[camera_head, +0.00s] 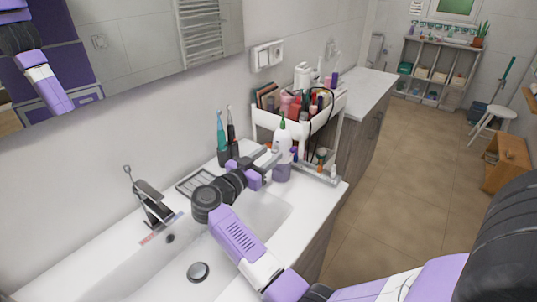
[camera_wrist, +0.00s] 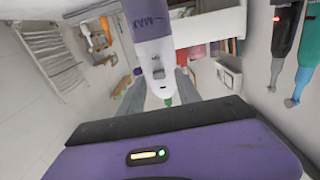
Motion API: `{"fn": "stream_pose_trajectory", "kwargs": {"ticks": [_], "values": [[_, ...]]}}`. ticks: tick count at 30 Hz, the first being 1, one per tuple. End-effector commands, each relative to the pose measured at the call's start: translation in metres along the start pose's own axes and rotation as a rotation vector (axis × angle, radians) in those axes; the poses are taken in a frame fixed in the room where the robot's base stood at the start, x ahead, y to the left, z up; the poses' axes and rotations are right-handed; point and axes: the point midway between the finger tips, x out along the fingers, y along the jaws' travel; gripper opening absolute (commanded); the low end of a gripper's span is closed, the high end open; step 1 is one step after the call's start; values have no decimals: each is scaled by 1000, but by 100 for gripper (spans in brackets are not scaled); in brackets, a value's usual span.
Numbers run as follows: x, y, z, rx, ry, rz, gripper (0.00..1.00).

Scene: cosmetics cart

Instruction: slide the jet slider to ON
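A white and purple handheld device with a green nozzle (camera_head: 283,146) stands upright on the counter beside the sink. In the wrist view the device (camera_wrist: 152,45) appears upside down, its purple base at the top and green tip at the bottom. A small grey slider (camera_wrist: 158,73) sits on its white front, facing the wrist camera; its ON or OFF setting is too small to read. My gripper (camera_head: 268,165) is at the device's front left. In the wrist view its two grey fingers stand apart on either side of the device. Contact with the device cannot be told.
A white cart (camera_head: 325,116) full of cosmetics stands just behind the device, with small bottles on its lower shelf. Two electric toothbrushes (camera_head: 222,145) stand to the left. The sink (camera_head: 225,235) and faucet (camera_head: 150,200) lie left and in front. Open floor is on the right.

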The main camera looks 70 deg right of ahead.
Motion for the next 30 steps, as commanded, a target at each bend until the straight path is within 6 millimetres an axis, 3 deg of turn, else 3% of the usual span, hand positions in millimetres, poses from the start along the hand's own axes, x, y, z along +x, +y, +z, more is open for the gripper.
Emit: {"fn": "stream_pose_trajectory", "kwargs": {"ticks": [8,14,30], "values": [[2,0,0,1,0,0,40],[2,0,0,1,0,0,1],[2,0,0,1,0,0,0]]}}
